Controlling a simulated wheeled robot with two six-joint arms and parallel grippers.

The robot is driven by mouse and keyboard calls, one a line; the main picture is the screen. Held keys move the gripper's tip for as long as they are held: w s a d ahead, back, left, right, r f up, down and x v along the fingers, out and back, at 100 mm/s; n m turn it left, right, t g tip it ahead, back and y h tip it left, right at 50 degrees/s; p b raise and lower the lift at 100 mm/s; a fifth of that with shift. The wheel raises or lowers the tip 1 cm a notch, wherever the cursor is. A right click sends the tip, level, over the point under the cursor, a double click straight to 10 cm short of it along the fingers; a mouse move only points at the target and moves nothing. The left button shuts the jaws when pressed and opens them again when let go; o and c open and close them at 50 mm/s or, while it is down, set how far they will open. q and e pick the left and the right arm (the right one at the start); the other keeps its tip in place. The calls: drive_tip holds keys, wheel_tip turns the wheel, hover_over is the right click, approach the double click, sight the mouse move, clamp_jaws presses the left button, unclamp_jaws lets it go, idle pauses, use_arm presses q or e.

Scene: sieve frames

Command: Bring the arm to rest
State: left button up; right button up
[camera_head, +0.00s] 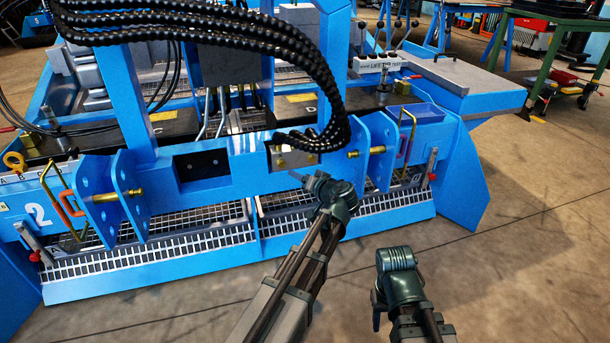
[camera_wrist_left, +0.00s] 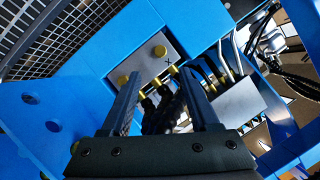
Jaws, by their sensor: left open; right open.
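My left gripper (camera_wrist_left: 159,78) is open, with its two dark fingers apart in the left wrist view. Black hose ends with yellow fittings (camera_wrist_left: 160,92) show between and beyond the fingers; I cannot tell whether they touch. In the head view the left arm reaches up from the bottom middle, and its gripper (camera_head: 308,181) is small and close in front of the blue machine's beam (camera_head: 230,165). My right arm stands folded at the lower right, clear of the machine. Its open gripper (camera_head: 377,310) points down, with the fingers hard to make out.
A metal plate (camera_head: 282,158) with yellow bolts sits on the beam, also seen in the left wrist view (camera_wrist_left: 150,58). Thick black hoses (camera_head: 330,105) hang over it. Blue brackets with a brass pin (camera_head: 375,150) stand right of it. The floor (camera_head: 510,270) at right is clear.

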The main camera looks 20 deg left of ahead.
use_arm(q)
drive_tip(key=s+d+r+m+g+h+p, duration=0.1)
drive_tip(key=s+d+m+g+h+p, duration=0.15)
drive_tip(key=s+d+p, duration=0.55)
drive_tip(key=s+d+m+g+h+p, duration=0.2)
drive_tip(key=s+d+g+h+p, duration=0.15)
drive_tip(key=s, duration=0.95)
drive_tip(key=s+d+r+m+g+h+p, duration=0.1)
drive_tip(key=s+d+m+g+h+p, duration=0.25)
drive_tip(key=s+d, duration=0.5)
wheel_tip(320, 180, up, 36)
drive_tip(key=s+a+n+p, duration=0.1)
drive_tip(key=p, duration=3.6)
drive_tip(key=shift+a+f+n, duration=0.15)
drive_tip(key=shift+n, duration=0.25)
drive_tip(key=shift+f, duration=0.15)
